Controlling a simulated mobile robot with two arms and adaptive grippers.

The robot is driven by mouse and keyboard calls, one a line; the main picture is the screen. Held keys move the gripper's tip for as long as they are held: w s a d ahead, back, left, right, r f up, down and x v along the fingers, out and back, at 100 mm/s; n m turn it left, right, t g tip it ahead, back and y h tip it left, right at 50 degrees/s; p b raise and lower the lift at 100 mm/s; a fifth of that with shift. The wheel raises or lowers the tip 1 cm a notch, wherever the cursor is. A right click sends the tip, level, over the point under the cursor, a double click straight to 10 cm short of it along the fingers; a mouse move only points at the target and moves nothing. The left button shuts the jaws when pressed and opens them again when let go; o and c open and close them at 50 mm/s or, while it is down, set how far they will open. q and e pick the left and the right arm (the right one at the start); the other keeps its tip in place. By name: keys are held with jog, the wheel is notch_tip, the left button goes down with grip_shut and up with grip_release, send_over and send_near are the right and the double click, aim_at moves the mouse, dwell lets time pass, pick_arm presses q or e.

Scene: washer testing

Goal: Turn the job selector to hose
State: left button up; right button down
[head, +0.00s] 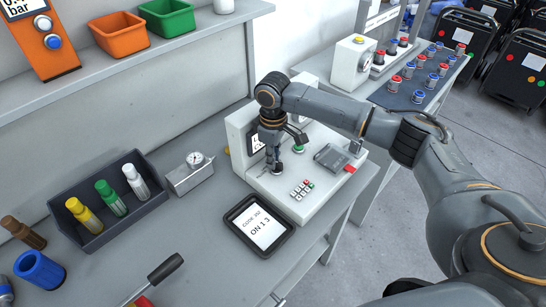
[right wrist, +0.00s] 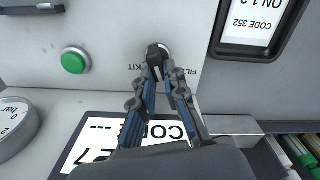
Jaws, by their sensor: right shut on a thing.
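The job selector is a small dark knob (right wrist: 154,54) on a pale round base, on the white tester's (head: 338,143) sloping top. My right gripper (head: 277,170) reaches down from above and is shut on the knob. In the right wrist view its two fingertips (right wrist: 164,72) close around the knob. Printed words beside the knob read "KIT" and a partly covered "FIL…", both upside down. I cannot read a hose label, and the fingers hide part of the dial. My left gripper is not in view.
A black-framed tablet (head: 259,226) reading "ON 1 3" lies by the tester.

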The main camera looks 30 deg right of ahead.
jog(key=shift+r+p, duration=0.2)
jog(key=shift+p, duration=0.4)
jog(key=m+p, duration=0.5)
jog(key=p, duration=0.2)
jog(key=shift+w+d+r+p, duration=0.1)
jog(key=shift+d+p, duration=0.05)
jog(key=shift+p, duration=0.2)
jog(key=shift+w+d+f+m+p, duration=0.1)
jog(key=shift+m+p, duration=0.6)
jog(key=shift+p, duration=0.05)
jog(key=shift+d+f+m+p, duration=0.1)
jog(key=shift+m+p, duration=0.6)
jog(key=shift+p, duration=0.05)
jog(key=c, duration=1.4)
grip_release()
